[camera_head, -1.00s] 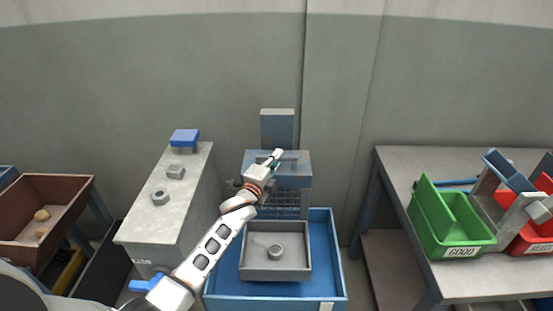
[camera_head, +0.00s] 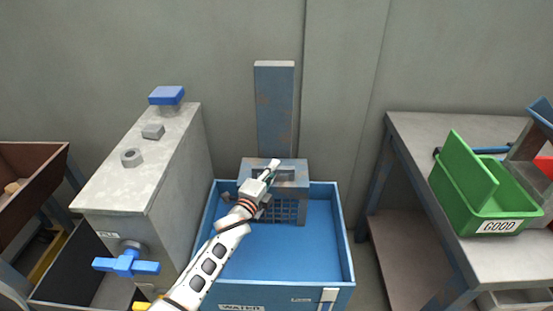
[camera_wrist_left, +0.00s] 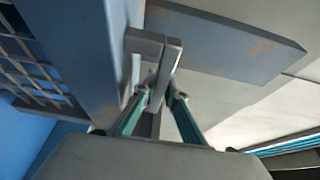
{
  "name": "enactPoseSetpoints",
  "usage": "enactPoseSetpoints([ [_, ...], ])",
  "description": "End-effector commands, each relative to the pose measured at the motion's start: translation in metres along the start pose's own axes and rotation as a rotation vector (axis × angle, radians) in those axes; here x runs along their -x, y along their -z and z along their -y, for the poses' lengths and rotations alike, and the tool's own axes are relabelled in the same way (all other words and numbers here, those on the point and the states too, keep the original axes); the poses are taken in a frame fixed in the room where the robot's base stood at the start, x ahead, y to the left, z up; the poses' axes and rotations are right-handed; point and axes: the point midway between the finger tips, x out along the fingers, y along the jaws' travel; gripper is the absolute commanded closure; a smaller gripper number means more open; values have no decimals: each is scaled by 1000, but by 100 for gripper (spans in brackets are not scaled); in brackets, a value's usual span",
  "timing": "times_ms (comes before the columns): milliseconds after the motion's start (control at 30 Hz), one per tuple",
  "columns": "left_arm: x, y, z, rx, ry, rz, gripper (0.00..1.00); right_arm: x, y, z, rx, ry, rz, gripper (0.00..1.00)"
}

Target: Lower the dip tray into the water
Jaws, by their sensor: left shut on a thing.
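The dip tray's blue-grey upper block (camera_head: 299,171) sits low against the upright post (camera_head: 275,105), with its mesh (camera_head: 290,213) reaching down into the blue tank (camera_head: 346,230) labelled WATER. The grey pan with a nut is not visible now; flat blue fills the tank in front of the mesh. My left gripper (camera_head: 268,174) is at the block and is shut on its grey bar handle (camera_wrist_left: 146,44). The left wrist view shows the fingers (camera_wrist_left: 158,100) against this handle, with the mesh (camera_wrist_left: 35,70) at the left. My right gripper is out of view.
A grey cabinet (camera_head: 165,180) with a blue valve handle (camera_head: 126,264) stands left of the tank. A brown bin (camera_head: 35,185) is at the far left. At the right, a workbench (camera_head: 425,150) holds a green bin (camera_head: 495,226) labelled GOOD.

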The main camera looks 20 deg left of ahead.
Motion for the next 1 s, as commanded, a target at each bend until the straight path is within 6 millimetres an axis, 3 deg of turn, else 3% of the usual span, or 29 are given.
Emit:
enactPoseSetpoints([
  [33, 5, 2, -33, 2, -24, 0, 100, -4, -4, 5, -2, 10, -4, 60],
  [200, 4, 1, -53, 2, -17, -1, 100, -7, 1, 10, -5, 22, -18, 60],
  [867, 1, 1, -63, -1, -8, 0, 100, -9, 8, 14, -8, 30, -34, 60],
  [900, 2, 1, -63, -1, -8, 0, 83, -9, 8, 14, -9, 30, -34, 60],
  [933, 2, 1, -63, -2, -9, 0, 76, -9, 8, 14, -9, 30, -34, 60],
  [1000, 1, 1, -63, -1, -7, 0, 71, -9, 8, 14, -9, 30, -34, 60],
])
